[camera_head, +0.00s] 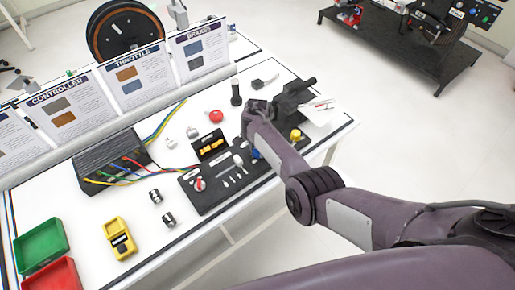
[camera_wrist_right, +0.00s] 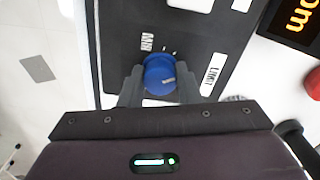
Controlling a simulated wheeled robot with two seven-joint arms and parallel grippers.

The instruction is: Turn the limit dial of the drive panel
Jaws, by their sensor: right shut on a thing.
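The drive panel (camera_head: 207,196) is a dark plate lying on the white table in the head view. The limit dial (camera_wrist_right: 160,75) is a round blue knob with a pale pointer mark, beside a white "LIMIT" label (camera_wrist_right: 212,75) in the right wrist view. A bit of blue at the arm's edge shows in the head view. My right gripper (camera_wrist_right: 160,86) is shut on the dial, one grey finger on each side. In the head view my right arm hides much of the panel's right part. My left gripper is not in view.
An orange-lit display (camera_head: 211,145) stands behind the panel, with a red button (camera_head: 215,116) beyond. A black box with coloured wires (camera_head: 108,162), a yellow meter (camera_head: 119,238) and green (camera_head: 40,246) and red (camera_head: 52,278) bins are to the left. A yellow knob (camera_head: 296,134) is right of my arm.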

